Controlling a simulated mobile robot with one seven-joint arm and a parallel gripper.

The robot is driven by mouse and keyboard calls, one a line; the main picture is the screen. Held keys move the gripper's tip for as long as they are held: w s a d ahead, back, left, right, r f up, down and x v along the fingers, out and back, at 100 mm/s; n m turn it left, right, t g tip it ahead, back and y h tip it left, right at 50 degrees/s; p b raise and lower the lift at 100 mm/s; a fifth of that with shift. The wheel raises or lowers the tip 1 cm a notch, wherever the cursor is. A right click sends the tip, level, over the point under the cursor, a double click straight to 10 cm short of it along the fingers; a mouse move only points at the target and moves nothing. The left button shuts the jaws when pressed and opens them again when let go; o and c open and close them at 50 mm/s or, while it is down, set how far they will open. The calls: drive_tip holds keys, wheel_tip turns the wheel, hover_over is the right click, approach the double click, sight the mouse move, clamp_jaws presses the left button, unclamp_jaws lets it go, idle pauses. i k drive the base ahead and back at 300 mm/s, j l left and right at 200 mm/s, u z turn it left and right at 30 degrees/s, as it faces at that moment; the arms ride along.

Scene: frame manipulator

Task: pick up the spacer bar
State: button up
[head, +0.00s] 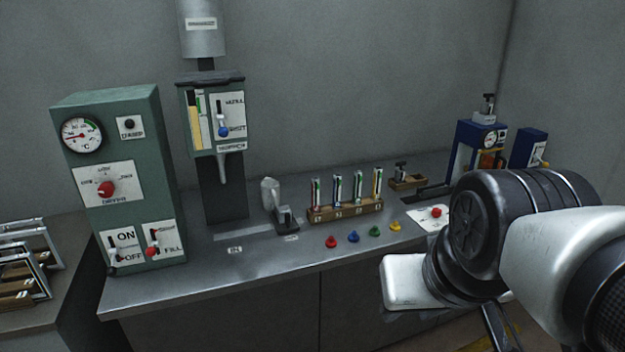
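I cannot single out the spacer bar for certain. A flat, pale grey strip (244,232) lies on the bench in front of the hopper machine, beside a small label; I cannot tell whether it is a bar or a marking. My arm comes in from the right, and my white hand (405,282) is over the bench's front right edge. Dark finger parts (494,326) show below the arm, partly cut off by the bottom of the picture. I cannot see whether the fingers are open or hold anything.
On the metal bench (200,285) stand a green control box (125,185), a hopper machine (212,120), a wooden vial rack (345,211), several coloured cones (353,237) and a red-button plate (430,218). Blue machines (480,145) stand at right rear. Metal frames (25,265) are at far left.

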sight(358, 174)
drive_tip(key=i+l, duration=0.25)
drive_tip(key=i+l+u, duration=0.1)
drive_tip(key=i+l, duration=0.15)
drive_tip(key=l, duration=0.25)
drive_tip(key=i+l, duration=0.1)
drive_tip(key=i, duration=0.55)
drive_tip(key=i+l+u, duration=0.15)
drive_tip(key=i, duration=0.45)
